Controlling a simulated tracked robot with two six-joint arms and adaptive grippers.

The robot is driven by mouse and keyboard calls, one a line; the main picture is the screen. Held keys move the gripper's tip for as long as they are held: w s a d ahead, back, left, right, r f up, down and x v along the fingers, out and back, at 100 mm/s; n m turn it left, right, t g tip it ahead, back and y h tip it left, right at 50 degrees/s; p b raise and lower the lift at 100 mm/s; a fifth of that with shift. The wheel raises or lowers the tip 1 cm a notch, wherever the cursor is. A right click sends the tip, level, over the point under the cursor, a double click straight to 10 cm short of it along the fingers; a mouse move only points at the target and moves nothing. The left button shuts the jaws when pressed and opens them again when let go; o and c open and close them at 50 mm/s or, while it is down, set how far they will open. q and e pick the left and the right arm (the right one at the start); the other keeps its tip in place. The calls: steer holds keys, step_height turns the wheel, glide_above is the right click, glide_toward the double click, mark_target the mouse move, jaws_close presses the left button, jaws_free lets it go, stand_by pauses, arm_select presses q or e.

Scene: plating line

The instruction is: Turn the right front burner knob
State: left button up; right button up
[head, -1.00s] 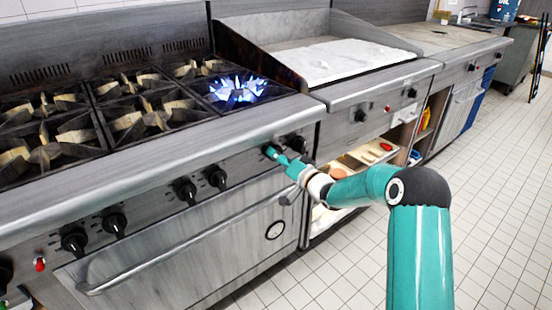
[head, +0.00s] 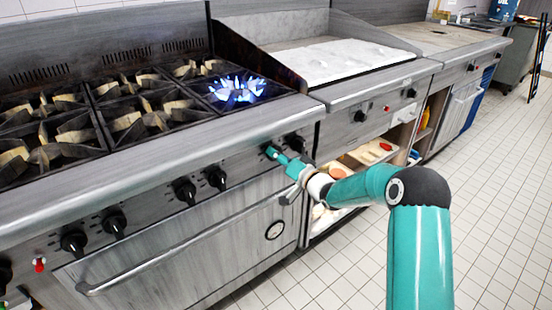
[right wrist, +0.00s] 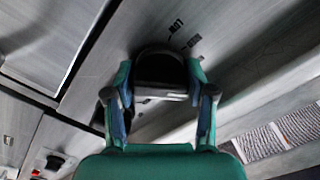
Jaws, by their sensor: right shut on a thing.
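My right gripper (head: 271,152) is shut on a black burner knob on the range's front panel, the left one of the rightmost pair. In the right wrist view the fingers (right wrist: 160,88) stand on either side of this black knob (right wrist: 160,66). The other black knob of the pair (head: 295,143) is just right of the gripper in the head view. The right front burner (head: 238,91) is lit with a blue-violet flame. My left gripper is not in view.
More black knobs (head: 185,191) line the panel to the left. The oven door handle (head: 190,250) runs below them. A flat griddle (head: 345,60) stands to the right, above open shelves with food (head: 372,152). The tiled floor (head: 490,200) is clear.

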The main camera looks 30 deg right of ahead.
steer(key=shift+d+r, duration=0.35)
steer(key=shift+d, duration=0.1)
steer(key=o, duration=1.1)
steer(key=shift+f, duration=0.1)
steer(key=shift+a+f, duration=0.1)
steer(key=shift+a, duration=0.05)
steer(key=s, duration=0.8)
steer(key=s+d, duration=0.1)
steer(key=s, duration=0.3)
steer(key=shift+f, duration=0.1)
